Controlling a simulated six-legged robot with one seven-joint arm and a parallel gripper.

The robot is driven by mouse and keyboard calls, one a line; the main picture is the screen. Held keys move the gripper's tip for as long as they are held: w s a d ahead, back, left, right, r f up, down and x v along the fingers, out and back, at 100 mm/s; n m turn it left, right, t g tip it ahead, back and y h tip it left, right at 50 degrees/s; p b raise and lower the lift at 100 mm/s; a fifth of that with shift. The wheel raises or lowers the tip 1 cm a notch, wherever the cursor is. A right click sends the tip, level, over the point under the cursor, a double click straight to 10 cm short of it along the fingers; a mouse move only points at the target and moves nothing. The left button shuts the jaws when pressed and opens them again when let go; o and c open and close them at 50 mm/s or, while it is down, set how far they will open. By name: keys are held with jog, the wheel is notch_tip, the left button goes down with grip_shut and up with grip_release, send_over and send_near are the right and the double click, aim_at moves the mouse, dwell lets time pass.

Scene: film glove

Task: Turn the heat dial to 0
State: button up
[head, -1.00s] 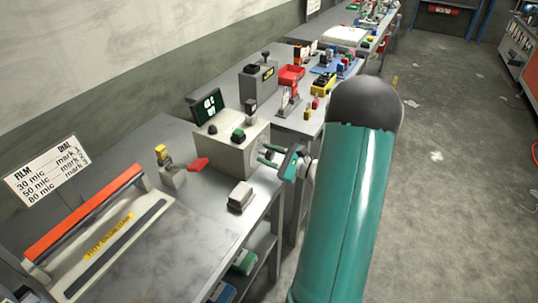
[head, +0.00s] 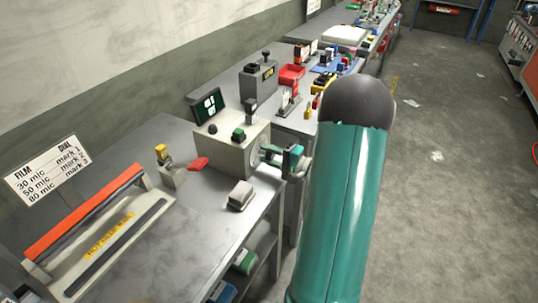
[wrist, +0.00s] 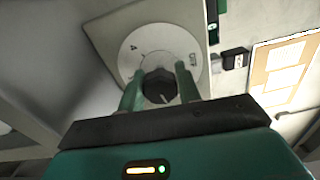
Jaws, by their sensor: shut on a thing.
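The heat dial is a black knob (wrist: 158,86) on a round pale scale plate (wrist: 148,48) in the wrist view. A white pointer line shows low on the knob, towards the bottom of the picture; a mark like a 4 shows at the upper left, and other marks are too small to read. My gripper (wrist: 158,78) is shut on the knob, one green finger on each side. In the head view my gripper (head: 272,154) is at the right face of the beige control box (head: 229,149), and the knob is mostly hidden there.
A sealer with an orange bar (head: 85,210) lies at the left of the bench. A red lever (head: 198,163) and a small grey block (head: 240,195) are near the box. A film chart (head: 47,172) stands behind. Open floor (head: 450,200) is at right.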

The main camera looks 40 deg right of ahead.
jog(key=n, duration=0.4)
jog(key=shift+d+n, duration=0.1)
jog(key=shift+n, duration=0.2)
jog(key=n, duration=0.3)
jog(key=shift+f+n, duration=0.1)
jog(key=shift+n, duration=0.3)
jog(key=n, duration=0.4)
jog(key=shift+n, duration=2.1)
jog(key=shift+d, duration=0.1)
jog(key=o, duration=1)
jog(key=shift+c, duration=0.2)
jog(key=shift+s, duration=0.1)
jog(key=v, duration=1.3)
jog(key=shift+s, duration=0.35)
